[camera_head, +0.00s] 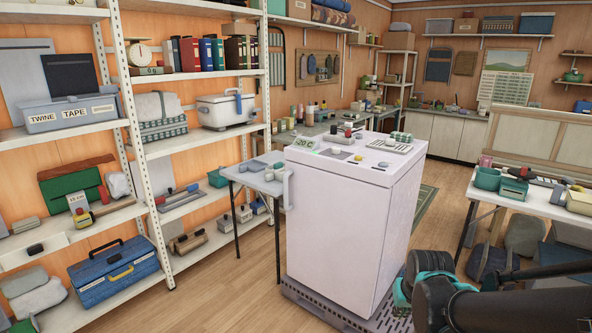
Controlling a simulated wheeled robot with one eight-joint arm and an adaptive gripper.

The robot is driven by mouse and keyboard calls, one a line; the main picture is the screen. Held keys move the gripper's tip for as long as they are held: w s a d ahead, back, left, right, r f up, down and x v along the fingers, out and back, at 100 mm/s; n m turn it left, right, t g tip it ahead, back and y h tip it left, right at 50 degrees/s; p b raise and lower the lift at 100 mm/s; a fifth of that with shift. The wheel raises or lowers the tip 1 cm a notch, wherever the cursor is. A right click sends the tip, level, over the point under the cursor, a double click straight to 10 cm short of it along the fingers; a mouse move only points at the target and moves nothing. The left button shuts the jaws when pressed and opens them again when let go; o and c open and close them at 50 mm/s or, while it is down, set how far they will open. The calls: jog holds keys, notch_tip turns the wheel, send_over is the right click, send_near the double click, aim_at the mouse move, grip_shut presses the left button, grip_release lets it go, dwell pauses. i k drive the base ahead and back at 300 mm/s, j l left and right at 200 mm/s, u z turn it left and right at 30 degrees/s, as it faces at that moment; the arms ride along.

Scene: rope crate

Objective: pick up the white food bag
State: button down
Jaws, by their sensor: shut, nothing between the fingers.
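I cannot make out for certain which thing is the white food bag. A small whitish rounded bundle (117,185) sits on the left shelf beside the green box. Pale, soft-looking sacks (38,298) lie on the bottom shelf at the lower left. Their labels are too small to read. My dark arm with teal joint bands shows at the lower right, in front of the white chest. My gripper's fingers are not in view.
A white chest-like appliance (345,215) stands mid-floor on a dark slatted base, with small items on top. A small grey table (262,176) adjoins its left side. Metal shelves (140,135) fill the left wall. A cluttered table (535,205) stands right. Wooden floor (225,290) is clear at front left.

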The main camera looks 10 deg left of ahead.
aim_at(279, 168)
jog(key=i+j, duration=0.5)
jog(key=j, duration=0.25)
jog(key=i+j+z, duration=0.1)
jog(key=i+j, duration=0.35)
jog(key=j, duration=0.3)
jog(key=i+j, duration=0.25)
jog(key=i+j+z, duration=0.1)
jog(key=j, duration=0.4)
jog(key=i, duration=0.1)
